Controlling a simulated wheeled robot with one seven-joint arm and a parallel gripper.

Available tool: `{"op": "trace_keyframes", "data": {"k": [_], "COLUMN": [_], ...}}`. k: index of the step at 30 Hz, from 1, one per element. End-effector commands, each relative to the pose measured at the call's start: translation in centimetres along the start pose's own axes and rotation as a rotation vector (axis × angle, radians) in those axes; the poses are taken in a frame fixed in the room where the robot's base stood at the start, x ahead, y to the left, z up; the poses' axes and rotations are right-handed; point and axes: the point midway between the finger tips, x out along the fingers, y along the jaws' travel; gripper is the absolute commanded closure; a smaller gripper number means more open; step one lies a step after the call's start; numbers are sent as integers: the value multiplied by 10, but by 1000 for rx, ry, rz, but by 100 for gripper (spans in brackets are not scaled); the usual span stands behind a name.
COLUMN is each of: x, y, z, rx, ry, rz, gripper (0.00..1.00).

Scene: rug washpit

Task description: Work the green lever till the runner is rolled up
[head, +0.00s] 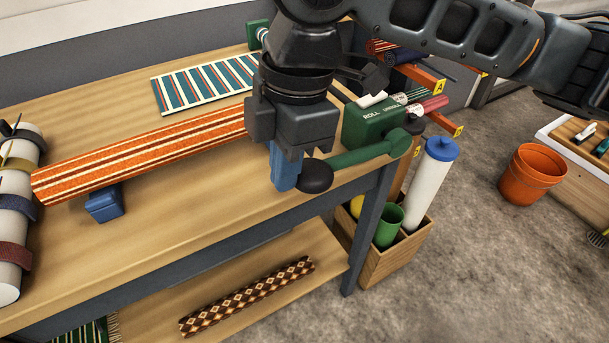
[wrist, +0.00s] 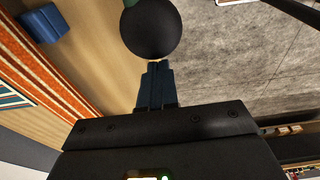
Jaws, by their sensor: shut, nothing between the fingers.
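The green lever (head: 362,155) reaches leftward from a green box (head: 372,122) marked ROLL and UNROLL at the table's right end. Its black ball knob (head: 316,176) also shows in the wrist view (wrist: 152,30). My gripper (head: 284,184) is shut and empty, its blue fingers just left of the knob in the head view. In the wrist view its fingertips (wrist: 156,68) point at the knob; I cannot tell whether they touch. A teal, red and cream striped piece (head: 205,84) lies flat behind. An orange striped length (head: 140,156) lies in front of it, its right end hidden by my gripper.
A blue block (head: 104,203) sits by the orange length. A wooden crate (head: 385,264) with a white bottle (head: 430,190) is below the lever. An orange bucket (head: 530,175) stands on open floor at right.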

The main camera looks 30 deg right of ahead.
Motion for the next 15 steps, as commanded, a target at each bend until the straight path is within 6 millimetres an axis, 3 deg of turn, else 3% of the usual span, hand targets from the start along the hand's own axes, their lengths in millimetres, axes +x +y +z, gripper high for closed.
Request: {"op": "trace_keyframes", "data": {"k": [6, 15], "x": [-36, -53], "y": [0, 0], "z": [-20, -29], "rx": [-3, -1], "ry": [0, -1], "rz": [2, 1], "gripper": [100, 100]}}
